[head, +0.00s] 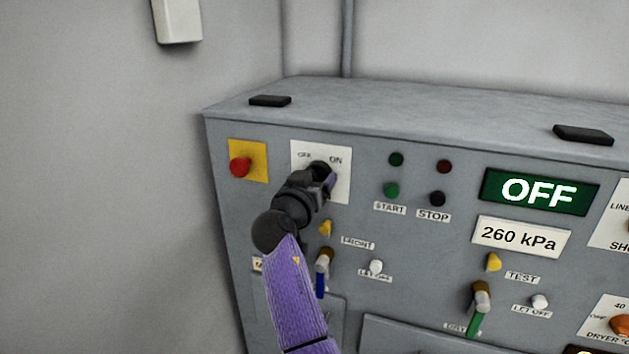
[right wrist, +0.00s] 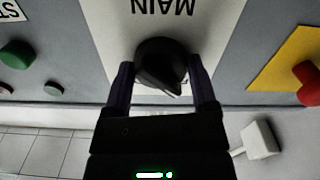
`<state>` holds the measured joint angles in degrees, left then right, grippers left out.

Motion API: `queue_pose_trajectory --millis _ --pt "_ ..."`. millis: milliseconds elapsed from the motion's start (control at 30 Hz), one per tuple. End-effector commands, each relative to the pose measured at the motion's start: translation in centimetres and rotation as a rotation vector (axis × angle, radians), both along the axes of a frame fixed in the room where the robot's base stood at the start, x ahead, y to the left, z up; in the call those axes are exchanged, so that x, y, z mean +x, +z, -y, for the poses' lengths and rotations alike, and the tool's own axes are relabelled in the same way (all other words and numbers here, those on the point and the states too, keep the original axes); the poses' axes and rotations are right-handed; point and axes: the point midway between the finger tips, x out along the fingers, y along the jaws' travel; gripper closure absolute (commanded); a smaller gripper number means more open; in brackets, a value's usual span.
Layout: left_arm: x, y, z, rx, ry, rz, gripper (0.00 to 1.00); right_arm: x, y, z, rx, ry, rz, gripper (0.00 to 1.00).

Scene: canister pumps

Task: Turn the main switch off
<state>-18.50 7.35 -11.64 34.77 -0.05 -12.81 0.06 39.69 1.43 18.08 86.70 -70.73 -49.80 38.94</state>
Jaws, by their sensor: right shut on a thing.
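The main switch is a round black knob (head: 319,167) on a white plate (head: 341,188) marked OFF at its left and ON at its right. My right gripper (head: 322,181) reaches up to it from below and hides much of the knob. In the right wrist view, upside down, the knob (right wrist: 160,65) lies between the two fingers of my right gripper (right wrist: 163,80), which is shut on it. The knob's tapered end points to the lower right there, which seems to be the OFF side. My left gripper is not in view.
A red button (head: 240,167) on a yellow plate is left of the switch. START and STOP buttons (head: 391,190) are to its right. The green display (head: 541,191) reads OFF, above a 260 kPa label (head: 521,238). Small valves and levers sit below (head: 323,262).

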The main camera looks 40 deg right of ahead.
Motion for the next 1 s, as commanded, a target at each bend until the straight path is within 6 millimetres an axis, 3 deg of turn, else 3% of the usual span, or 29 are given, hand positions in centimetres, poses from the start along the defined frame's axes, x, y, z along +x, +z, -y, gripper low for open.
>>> queue_pose_trajectory --millis 233,267,367,667,1000 --pt "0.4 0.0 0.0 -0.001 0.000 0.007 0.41 0.0 0.0 0.0 -0.004 0.000 -0.009 0.85" --pt "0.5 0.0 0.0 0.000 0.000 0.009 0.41 0.0 0.0 0.0 -0.004 0.000 -0.009 0.20" --pt "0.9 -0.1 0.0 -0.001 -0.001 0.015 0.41 0.0 0.0 0.0 -0.003 0.000 -0.008 0.00" --pt "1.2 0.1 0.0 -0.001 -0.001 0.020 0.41 -0.4 0.0 -0.9 -0.002 0.002 -0.007 0.00" --pt "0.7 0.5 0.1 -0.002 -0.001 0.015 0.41 -4.0 -0.1 -7.8 -0.002 0.002 -0.008 0.00"
